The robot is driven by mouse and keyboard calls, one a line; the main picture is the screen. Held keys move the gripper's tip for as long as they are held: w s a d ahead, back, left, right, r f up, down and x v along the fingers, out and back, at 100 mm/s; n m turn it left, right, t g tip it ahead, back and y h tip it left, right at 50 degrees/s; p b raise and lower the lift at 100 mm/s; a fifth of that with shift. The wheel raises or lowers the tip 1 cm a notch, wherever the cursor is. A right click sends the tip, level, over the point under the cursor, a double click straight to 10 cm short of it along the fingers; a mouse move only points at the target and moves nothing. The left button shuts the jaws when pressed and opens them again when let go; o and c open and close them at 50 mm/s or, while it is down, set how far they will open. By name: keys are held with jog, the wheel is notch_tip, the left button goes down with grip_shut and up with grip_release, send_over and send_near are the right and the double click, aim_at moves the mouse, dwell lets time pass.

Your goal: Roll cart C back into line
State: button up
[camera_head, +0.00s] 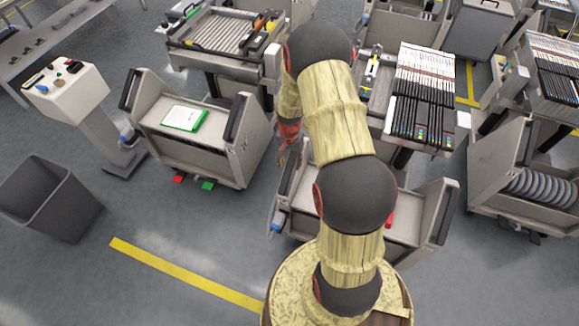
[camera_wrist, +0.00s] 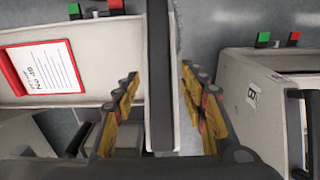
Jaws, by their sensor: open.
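A grey cart (camera_head: 410,228) with a red-edged sheet on its top stands in the middle of the head view, partly hidden behind my arm. It sits nearer to me than the carts on both sides, and I cannot read its letter. In the wrist view its panel (camera_wrist: 95,70) and red clipboard (camera_wrist: 42,70) are on the left. Its dark upright handle (camera_wrist: 160,100) lies between the fingers of my gripper (camera_wrist: 160,76). The fingers are open, with a visible gap at least on the right side. In the head view my gripper (camera_head: 287,150) is at this cart's left end.
A cart with a green clipboard (camera_head: 240,150) stands to the left; its side label (camera_wrist: 252,95) looks like B. A reel cart (camera_head: 490,160) stands to the right. Trolleys stand behind. A bin (camera_head: 50,195) and control pedestal (camera_head: 75,92) are at left. A yellow floor line (camera_head: 185,275) crosses the open front floor.

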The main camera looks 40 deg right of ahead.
jog(key=shift+f, duration=1.3)
jog(key=shift+c, duration=0.7)
grip_shut()
